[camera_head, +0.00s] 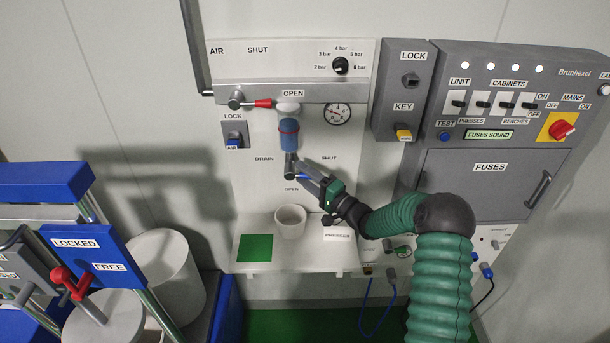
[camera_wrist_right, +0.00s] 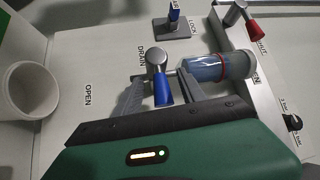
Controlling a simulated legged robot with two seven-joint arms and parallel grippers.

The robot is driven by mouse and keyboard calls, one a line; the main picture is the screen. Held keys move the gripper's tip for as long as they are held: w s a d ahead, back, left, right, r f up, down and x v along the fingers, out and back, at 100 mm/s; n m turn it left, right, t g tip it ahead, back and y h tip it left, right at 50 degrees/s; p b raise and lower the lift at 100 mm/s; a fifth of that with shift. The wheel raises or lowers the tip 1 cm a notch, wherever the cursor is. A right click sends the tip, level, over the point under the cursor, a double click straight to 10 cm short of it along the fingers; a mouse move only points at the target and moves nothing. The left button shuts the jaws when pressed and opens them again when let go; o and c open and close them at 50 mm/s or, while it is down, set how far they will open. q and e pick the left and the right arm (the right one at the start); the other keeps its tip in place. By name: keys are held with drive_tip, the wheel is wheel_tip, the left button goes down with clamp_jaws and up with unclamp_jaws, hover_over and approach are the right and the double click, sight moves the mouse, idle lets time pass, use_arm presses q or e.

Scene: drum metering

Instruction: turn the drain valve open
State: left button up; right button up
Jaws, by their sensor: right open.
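The drain valve (camera_head: 291,165) is a grey fitting under the blue filter bowl (camera_head: 288,135) on the white panel. Its short blue lever (camera_head: 302,177) points right, between the SHUT label at right and the OPEN label below. My right gripper (camera_head: 308,172) reaches it from the lower right. In the right wrist view, the blue lever (camera_wrist_right: 163,92) lies between the open fingers of the right gripper (camera_wrist_right: 161,78), with the grey valve hub (camera_wrist_right: 156,59) at the fingertips. I cannot tell whether a finger touches the lever. My left gripper is out of view.
A white cup (camera_head: 290,221) and a green square (camera_head: 255,248) are on the shelf below the valve. A red-handled lever (camera_head: 258,103) and a gauge (camera_head: 337,114) are above. A grey fuse cabinet (camera_head: 490,183) stands at right, a drum stand with a red handle (camera_head: 72,284) at left.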

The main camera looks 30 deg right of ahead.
drive_tip(key=shift+c, duration=1)
drive_tip(key=shift+d, duration=0.1)
clamp_jaws()
drive_tip(key=shift+f, duration=0.15)
